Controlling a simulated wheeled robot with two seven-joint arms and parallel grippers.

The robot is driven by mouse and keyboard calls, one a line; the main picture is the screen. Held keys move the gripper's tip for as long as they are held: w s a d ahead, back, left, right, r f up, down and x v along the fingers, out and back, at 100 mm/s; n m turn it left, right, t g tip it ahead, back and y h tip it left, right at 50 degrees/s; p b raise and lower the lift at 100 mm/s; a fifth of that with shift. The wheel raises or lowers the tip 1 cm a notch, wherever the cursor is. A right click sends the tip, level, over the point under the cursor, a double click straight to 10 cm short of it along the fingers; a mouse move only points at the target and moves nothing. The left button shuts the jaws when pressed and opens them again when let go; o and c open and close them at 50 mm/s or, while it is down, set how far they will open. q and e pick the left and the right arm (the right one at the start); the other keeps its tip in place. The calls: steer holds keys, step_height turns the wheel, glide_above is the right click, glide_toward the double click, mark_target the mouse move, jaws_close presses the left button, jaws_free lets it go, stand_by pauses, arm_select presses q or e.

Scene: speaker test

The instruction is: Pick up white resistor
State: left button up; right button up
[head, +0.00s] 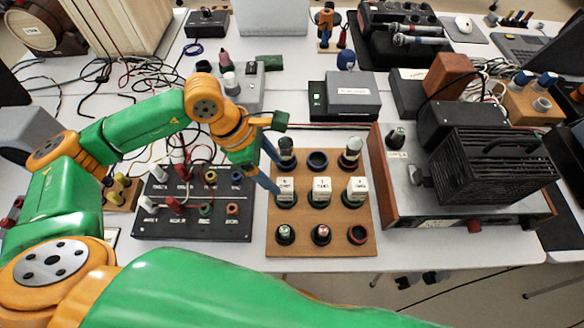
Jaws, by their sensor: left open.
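Three white labelled blocks, which look like the white resistors, stand in the middle row of a brown wooden board: the left one (286,187), the middle one (321,187) and the right one (357,188). Each sits on a dark green round base. My left gripper (280,178) reaches in from the left with two blue fingers, which are apart. Its fingertips are at the left block, one by its lower left side and one near its upper edge. I cannot tell whether they touch it. My right gripper is not in view.
The wooden board (273,246) also holds dark round sockets and cylinders. A black panel (190,228) with coloured knobs lies left of it. A large black ribbed device (490,170) stands on a unit at the right. Loose cables lie at the upper left. The table's front edge is close below the board.

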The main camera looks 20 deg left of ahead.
mark_target(281, 184)
arm_select(q)
steer(key=p+x, duration=0.1)
steer(key=x, duration=0.2)
steer(key=s+x, duration=0.1)
steer(key=x, duration=0.2)
steer(key=shift+s+d+p, duration=0.15)
steer(key=shift+d+p, duration=0.1)
steer(key=shift+p, duration=0.15)
steer(key=shift+w+f, duration=0.25)
steer(key=shift+f, duration=0.05)
steer(key=shift+s+r, duration=0.1)
steer(key=c, duration=0.8)
jaws_close()
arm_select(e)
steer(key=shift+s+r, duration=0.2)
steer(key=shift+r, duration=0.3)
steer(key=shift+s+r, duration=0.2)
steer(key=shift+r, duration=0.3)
